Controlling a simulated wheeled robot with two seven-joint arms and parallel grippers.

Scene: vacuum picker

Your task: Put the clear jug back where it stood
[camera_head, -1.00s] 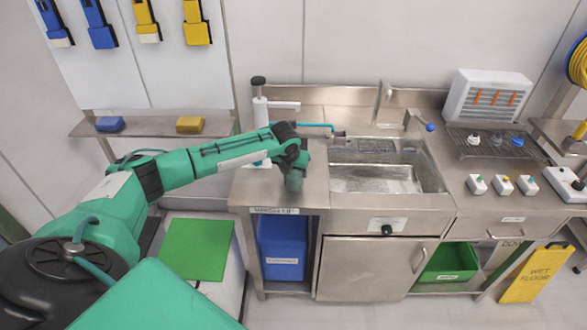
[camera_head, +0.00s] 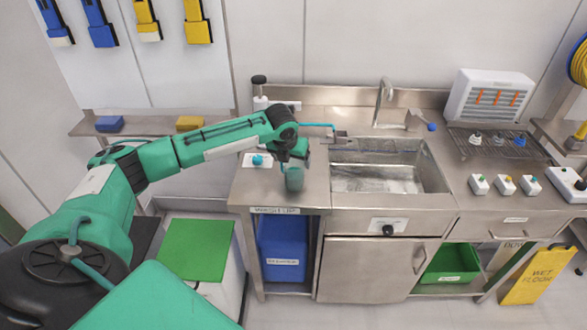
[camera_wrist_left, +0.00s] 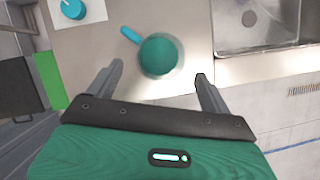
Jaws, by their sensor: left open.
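The clear jug (camera_head: 294,179) looks greenish and stands upright on the steel counter left of the sink, beneath my left wrist. In the left wrist view the jug (camera_wrist_left: 160,56) shows from above as a round teal shape, with a blue handle pointing to the upper left. My left gripper (camera_wrist_left: 159,73) is open, its two fingers apart on either side of the near side of the jug. My right gripper is in neither view.
A white pump dispenser (camera_head: 262,102) stands at the back, partly behind my arm.

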